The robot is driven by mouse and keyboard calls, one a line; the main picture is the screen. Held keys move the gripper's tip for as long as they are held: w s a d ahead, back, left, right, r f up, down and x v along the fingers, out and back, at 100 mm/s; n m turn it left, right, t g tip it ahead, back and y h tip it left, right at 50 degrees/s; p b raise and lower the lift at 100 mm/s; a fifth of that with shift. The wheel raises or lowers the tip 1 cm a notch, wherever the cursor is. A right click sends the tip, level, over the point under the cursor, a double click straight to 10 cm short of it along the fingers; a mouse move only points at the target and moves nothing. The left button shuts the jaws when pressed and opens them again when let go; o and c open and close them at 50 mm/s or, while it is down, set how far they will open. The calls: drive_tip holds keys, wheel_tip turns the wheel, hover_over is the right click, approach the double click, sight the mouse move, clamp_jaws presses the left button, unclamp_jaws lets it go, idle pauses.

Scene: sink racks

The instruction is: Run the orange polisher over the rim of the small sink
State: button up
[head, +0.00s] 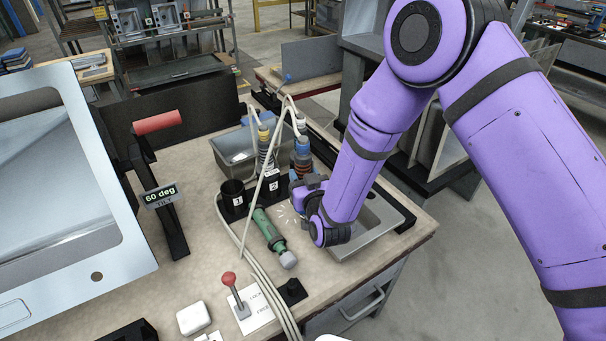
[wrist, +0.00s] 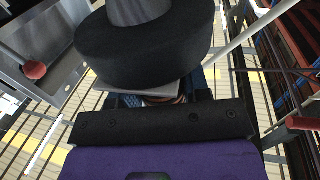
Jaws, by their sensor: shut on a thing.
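The small sink (head: 392,224) is a grey metal basin at the right of the bench. My gripper (head: 314,196) is low at its left back side, with the jaws partly hidden by the wrist. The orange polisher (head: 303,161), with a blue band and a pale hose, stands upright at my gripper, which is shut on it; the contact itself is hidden. In the wrist view a large black round part (wrist: 140,50) fills the top centre. Short pale streaks show just left of my gripper. Whether anything touches the rim cannot be told.
A green tool (head: 268,230) lies left of the small sink. Holders labelled 1 (head: 236,199) and 2 (head: 272,185) stand behind it. A large tilted sink (head: 135,235) fills the left. A red-knobbed lever (head: 232,290) and hoses are in front.

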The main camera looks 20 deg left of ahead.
sight(310, 157)
drive_tip(key=shift+f, duration=0.2)
idle(0.3)
drive_tip(key=shift+w+d+v, duration=0.1)
drive_tip(key=shift+d+v, duration=0.05)
drive_tip(key=shift+v, duration=0.75)
drive_tip(key=shift+w+d+v, duration=0.15)
drive_tip(key=shift+v, duration=0.75)
drive_tip(key=shift+s+d+f, duration=0.1)
drive_tip(key=shift+s+d+r, duration=0.15)
drive_tip(key=shift+r, duration=1.05)
drive_tip(key=shift+s+d+r, duration=0.15)
drive_tip(key=shift+d+r, duration=0.05)
drive_tip(key=shift+r, duration=1.05)
drive_tip(key=shift+s+d+r, duration=0.15)
drive_tip(key=shift+r, duration=1.05)
drive_tip(key=shift+d, duration=0.1)
